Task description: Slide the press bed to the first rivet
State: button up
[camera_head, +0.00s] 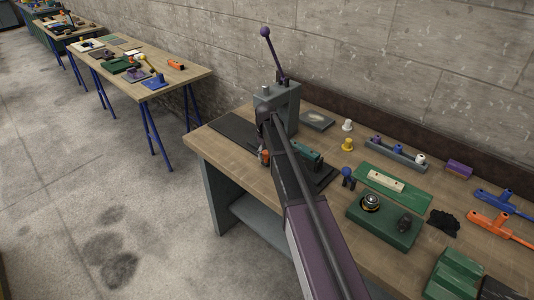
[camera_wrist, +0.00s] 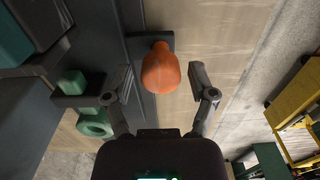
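The press (camera_head: 277,105) stands on the workbench as a grey column with a purple-knobbed lever (camera_head: 272,50) raised. Its bed seems to be the dark slide with a teal block (camera_head: 308,158), partly hidden behind my arm. An orange handle (camera_wrist: 161,70) on a dark bracket (camera_wrist: 146,45) sticks out at the bed's front; it also shows in the head view (camera_head: 264,156). My gripper (camera_wrist: 162,78) is open, with a finger on each side of the orange handle and a visible gap on both sides. The first rivet cannot be made out.
A dark rail (camera_head: 235,129) runs left of the press. Right of it are a yellow part (camera_head: 347,144), a green fixture (camera_head: 386,222), a green mat with a pale bar (camera_head: 387,185), and blue and orange tools (camera_head: 498,222). The floor before the bench is clear.

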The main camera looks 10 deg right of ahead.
grip_shut()
jog(key=shift+d, duration=0.1)
jog(key=w+a, duration=0.3)
jog(key=w, duration=0.1)
jog(key=w+a, duration=0.3)
jog(key=w, duration=0.1)
jog(key=w+a, duration=0.3)
jog(key=w, duration=0.2)
jog(key=shift+a, duration=0.3)
jog(key=shift+o, duration=1.9)
grip_release()
jog(key=s+d+m, duration=0.2)
jog(key=s+d, duration=0.1)
jog(key=s, duration=1.1)
jog(key=s+d+m, duration=0.2)
jog(key=s+d, duration=0.1)
jog(key=s, duration=1.1)
jog(key=s+d+m, duration=0.3)
jog(key=s+d, duration=0.1)
jog(key=s, duration=1)
jog(key=shift+s, duration=0.15)
